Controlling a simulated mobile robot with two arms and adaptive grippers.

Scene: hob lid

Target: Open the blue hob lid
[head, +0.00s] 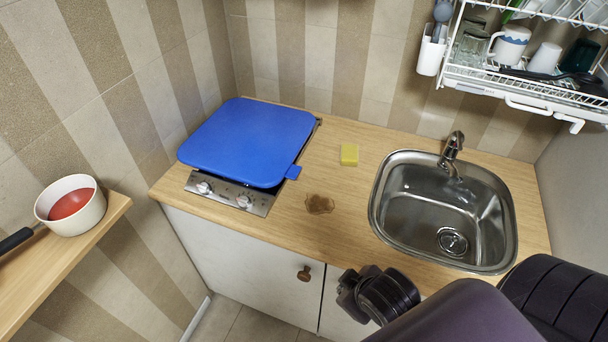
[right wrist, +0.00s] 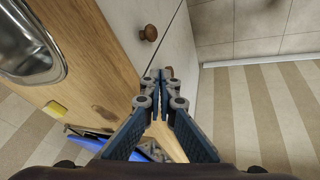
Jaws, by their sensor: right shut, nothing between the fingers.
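The blue hob lid (head: 248,141) lies flat over the hob (head: 230,193) on the left part of the counter, closed. It has a small blue tab (head: 293,172) at its front right corner. In the right wrist view part of the lid (right wrist: 92,138) shows behind the fingers. My right gripper (right wrist: 160,78) is shut and empty. In the head view the right gripper (head: 352,292) is low, in front of the counter, to the right of the lid and well apart from it. My left gripper is not in view.
A sink with a tap (head: 445,212), a yellow sponge (head: 349,154) and a brown stain (head: 319,204) are on the counter (head: 335,230). A dish rack (head: 530,90) hangs above right. A pan (head: 70,205) stands on a shelf at left. Cabinet doors with a knob (head: 304,274) are below.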

